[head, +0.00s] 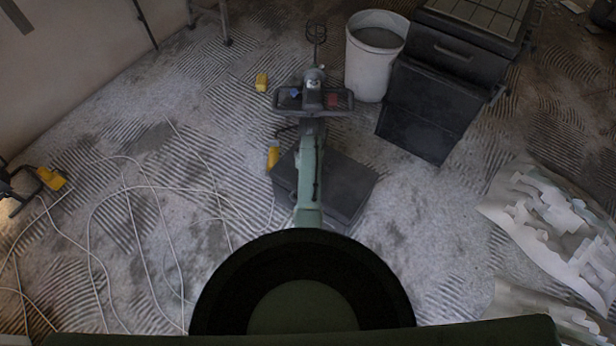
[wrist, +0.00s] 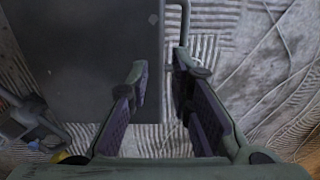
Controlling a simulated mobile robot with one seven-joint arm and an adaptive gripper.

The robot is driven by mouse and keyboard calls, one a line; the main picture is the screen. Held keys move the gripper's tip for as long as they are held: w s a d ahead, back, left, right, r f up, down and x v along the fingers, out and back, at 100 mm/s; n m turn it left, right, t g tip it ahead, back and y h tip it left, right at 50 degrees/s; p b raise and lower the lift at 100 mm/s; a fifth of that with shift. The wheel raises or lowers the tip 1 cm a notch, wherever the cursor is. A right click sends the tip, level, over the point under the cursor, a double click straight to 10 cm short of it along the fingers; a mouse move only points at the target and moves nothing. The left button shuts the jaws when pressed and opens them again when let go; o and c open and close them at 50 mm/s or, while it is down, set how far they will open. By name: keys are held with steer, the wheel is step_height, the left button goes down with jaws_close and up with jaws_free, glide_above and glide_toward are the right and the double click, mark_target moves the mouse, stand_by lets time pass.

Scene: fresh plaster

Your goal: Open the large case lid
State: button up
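A large dark grey case (head: 345,195) lies flat on the floor under my green arm in the head view. The arm covers part of it. Its lid looks shut. In the wrist view the case (wrist: 95,60) fills the upper left, and a thin grey handle (wrist: 187,20) sticks out from its right edge. My gripper (wrist: 158,72) is open, with its fingertips over that edge and the striped floor. I cannot make out the gripper in the head view.
A power mixer (head: 314,98) stands just beyond the case. A white bucket (head: 370,70) and stacked black toolboxes (head: 430,110) stand at the back right. Yellow pieces (head: 273,155) lie left of the case.

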step_height(320, 180, up, 11)
steer(key=w+d+p, duration=0.1)
steer(key=w+p, duration=0.1)
steer(key=p, duration=0.4)
steer(key=shift+w+d+p, duration=0.15)
steer(key=shift+d+p, duration=0.2)
stand_by(0.4)
steer(key=shift+r, duration=0.1)
stand_by(0.4)
